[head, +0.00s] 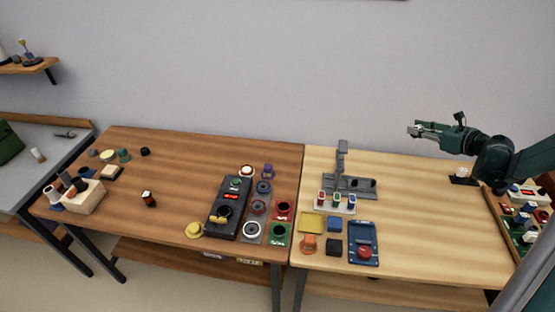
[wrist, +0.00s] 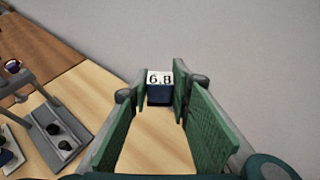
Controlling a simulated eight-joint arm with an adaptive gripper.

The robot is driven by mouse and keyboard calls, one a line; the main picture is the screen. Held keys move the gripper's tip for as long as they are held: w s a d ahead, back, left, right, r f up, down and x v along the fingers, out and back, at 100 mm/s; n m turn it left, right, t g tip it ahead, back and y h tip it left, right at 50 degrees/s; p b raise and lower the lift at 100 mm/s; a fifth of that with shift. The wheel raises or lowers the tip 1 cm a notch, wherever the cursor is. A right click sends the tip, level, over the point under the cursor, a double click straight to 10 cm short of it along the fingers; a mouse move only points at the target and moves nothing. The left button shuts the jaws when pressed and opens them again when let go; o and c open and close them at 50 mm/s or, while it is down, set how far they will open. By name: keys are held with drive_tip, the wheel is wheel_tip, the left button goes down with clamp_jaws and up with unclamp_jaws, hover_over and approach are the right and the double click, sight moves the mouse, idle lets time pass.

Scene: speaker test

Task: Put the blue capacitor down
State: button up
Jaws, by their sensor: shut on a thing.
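The blue capacitor (wrist: 159,96) is a small dark blue block with a white face marked "6.8". In the wrist view it sits between the tips of my green-padded fingers. My gripper (wrist: 156,95) is shut on it. In the head view my gripper (head: 415,130) is held in the air above the back of the light wood table, right of the grey stand. The capacitor is too small there to make out clearly.
The grey stand (head: 343,160) with an upright arm is on the light table (head: 430,240), with three small coloured-top parts before it. Coloured pads and a blue device (head: 363,243) lie at front left. A parts tray (head: 507,222) is at far right. The table's middle right is clear.

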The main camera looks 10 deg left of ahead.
drive_tip(key=a+n+g+y, duration=0.4)
drive_tip(key=a+n+g, duration=0.15)
drive_tip(key=a, duration=3.85)
drive_tip(key=s+a+n+g+y, duration=0.15)
drive_tip(key=s+a, duration=0.45)
drive_tip(key=a, duration=0.6)
drive_tip(key=s+a+n+g, duration=0.2)
drive_tip(key=s+a, duration=0.3)
drive_tip(key=a, duration=0.7)
drive_tip(key=s+a+n+g, duration=0.2)
drive_tip(key=s+a, duration=0.4)
drive_tip(key=a, duration=0.7)
drive_tip(key=f, duration=0.5)
drive_tip(key=shift+w+d+f+b, duration=0.2)
drive_tip(key=shift+d+f+b, duration=0.15)
drive_tip(key=shift+d, duration=0.05)
drive_tip(key=shift+f+b, duration=0.8)
drive_tip(key=shift+f, duration=2.3)
drive_tip(key=shift+f, duration=0.15)
